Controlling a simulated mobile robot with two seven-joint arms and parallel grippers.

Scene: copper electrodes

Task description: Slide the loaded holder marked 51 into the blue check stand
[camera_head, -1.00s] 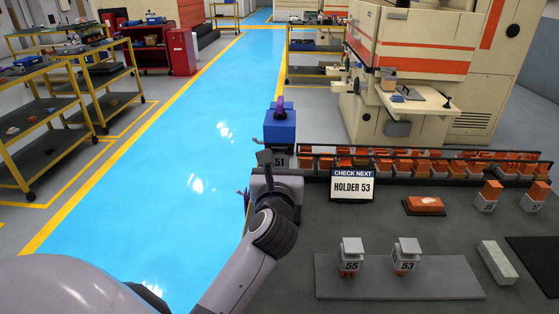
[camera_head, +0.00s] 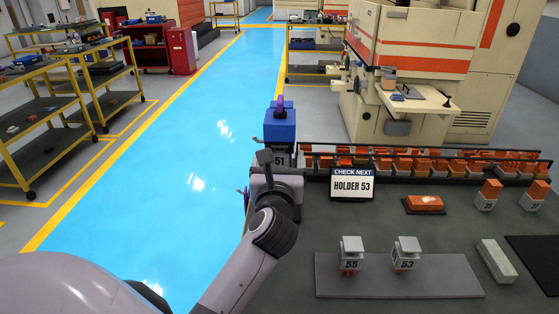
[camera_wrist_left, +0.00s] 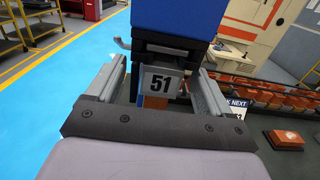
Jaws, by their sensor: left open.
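The holder marked 51 (camera_head: 281,160) is at the underside of the blue check stand (camera_head: 280,125), at the table's far left corner. In the left wrist view, its grey number plate (camera_wrist_left: 160,83) is upright, with a bit of orange copper showing below it. The blue body of the stand (camera_wrist_left: 182,18) is right above and behind it. My left gripper (camera_wrist_left: 163,80) is open, one finger on each side of the holder with visible gaps. In the head view, the left gripper (camera_head: 267,160) is in front of the stand and partly hides the holder. The holder's full seating is hidden.
A sign (camera_head: 352,186) reads "CHECK NEXT HOLDER 53". Holders 55 (camera_head: 350,262) and 53 (camera_head: 405,258) stand on a grey plate (camera_head: 440,280). A rack of orange electrodes (camera_head: 420,165) lines the back edge. A pale block (camera_head: 497,261) lies at the right.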

